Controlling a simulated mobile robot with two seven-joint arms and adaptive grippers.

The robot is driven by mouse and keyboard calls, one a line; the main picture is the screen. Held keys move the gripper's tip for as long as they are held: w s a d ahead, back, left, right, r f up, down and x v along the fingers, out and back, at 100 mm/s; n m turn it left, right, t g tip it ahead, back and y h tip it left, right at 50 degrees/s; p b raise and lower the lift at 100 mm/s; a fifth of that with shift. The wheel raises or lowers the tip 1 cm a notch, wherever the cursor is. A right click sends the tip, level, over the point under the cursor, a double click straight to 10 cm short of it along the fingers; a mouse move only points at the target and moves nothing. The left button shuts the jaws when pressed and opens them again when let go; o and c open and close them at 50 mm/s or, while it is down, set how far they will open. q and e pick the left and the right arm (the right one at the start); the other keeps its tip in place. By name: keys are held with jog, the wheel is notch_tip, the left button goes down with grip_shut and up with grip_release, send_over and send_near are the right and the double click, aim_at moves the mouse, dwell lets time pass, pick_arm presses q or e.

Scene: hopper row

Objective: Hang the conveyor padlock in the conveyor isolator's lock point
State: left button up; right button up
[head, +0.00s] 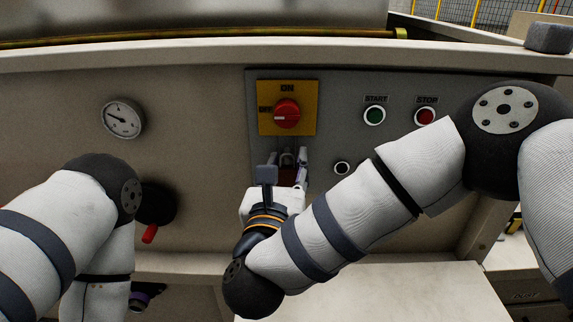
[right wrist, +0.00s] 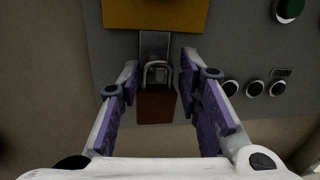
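The conveyor isolator is a yellow plate (head: 301,94) with a red knob (head: 286,114) marked ON and OFF. The knob's grip lies sideways, toward OFF. Below it, a grey metal tab (right wrist: 155,44), the lock point, shows in the right wrist view. The padlock, with a red-brown body (right wrist: 156,107) and a steel shackle, is upright at the tab's lower end. The shackle overlaps the tab and seems to hang from it. My right gripper (right wrist: 159,82) is open, with purple-padded fingers on either side of the padlock and gaps visible. My left gripper (head: 141,296) is low, mostly hidden behind my arm.
The grey panel carries a START button (head: 375,115), a STOP button (head: 425,117) and small black buttons (right wrist: 254,89). A round gauge (head: 122,119) is at left. A black part with a red handle (head: 150,233) sits near my left arm. A pale surface (head: 400,292) lies below.

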jog(key=shift+o, duration=1.2)
jog(key=s, duration=0.7)
jog(key=shift+s+a+f, duration=0.2)
jog(key=shift+s+a, duration=0.05)
